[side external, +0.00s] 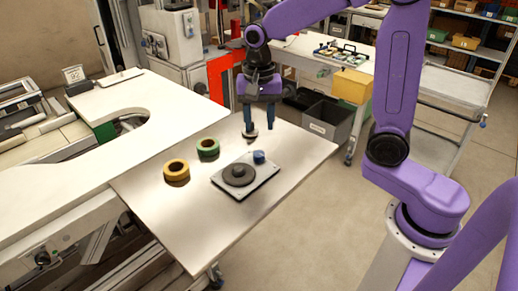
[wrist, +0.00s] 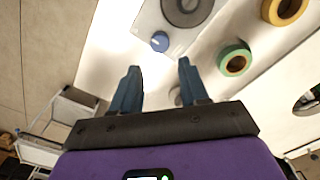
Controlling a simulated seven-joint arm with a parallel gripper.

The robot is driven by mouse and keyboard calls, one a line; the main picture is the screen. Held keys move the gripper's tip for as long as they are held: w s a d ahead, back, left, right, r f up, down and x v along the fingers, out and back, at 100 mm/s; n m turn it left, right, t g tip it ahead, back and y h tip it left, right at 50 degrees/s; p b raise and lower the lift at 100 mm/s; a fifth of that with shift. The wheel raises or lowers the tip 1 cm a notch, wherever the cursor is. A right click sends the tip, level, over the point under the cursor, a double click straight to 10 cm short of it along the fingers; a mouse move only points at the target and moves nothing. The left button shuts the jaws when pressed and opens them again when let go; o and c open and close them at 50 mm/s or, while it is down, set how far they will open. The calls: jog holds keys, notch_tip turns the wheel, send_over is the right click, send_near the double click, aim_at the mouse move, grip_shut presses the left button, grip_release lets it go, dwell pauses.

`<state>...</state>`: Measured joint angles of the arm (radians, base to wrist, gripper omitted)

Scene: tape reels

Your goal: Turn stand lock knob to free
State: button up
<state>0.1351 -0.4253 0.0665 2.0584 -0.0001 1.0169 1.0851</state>
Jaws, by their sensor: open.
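The stand is a pale square plate (side external: 262,177) on the table, with a dark round hub (side external: 239,173) on it. The blue lock knob (side external: 259,157) sits near the plate's far corner. In the wrist view the knob (wrist: 160,41) shows a pale pointer line on its top, and the plate (wrist: 146,22) is cut by the upper edge. I cannot read any lock or free marking. My gripper (side external: 259,128) is open and empty, fingers pointing down above the table's far end. The knob is beyond the fingertips (wrist: 158,68) in the wrist view, apart from them.
A small grey round thing (wrist: 175,96) shows partly behind a finger. The table (side external: 215,222) is clear towards the front.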

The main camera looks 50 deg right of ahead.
aim_at(259, 153)
notch_tip(259, 153, down, 9)
jog(key=shift+f, duration=0.1)
dwell(0.3)
jog(key=c, duration=0.8)
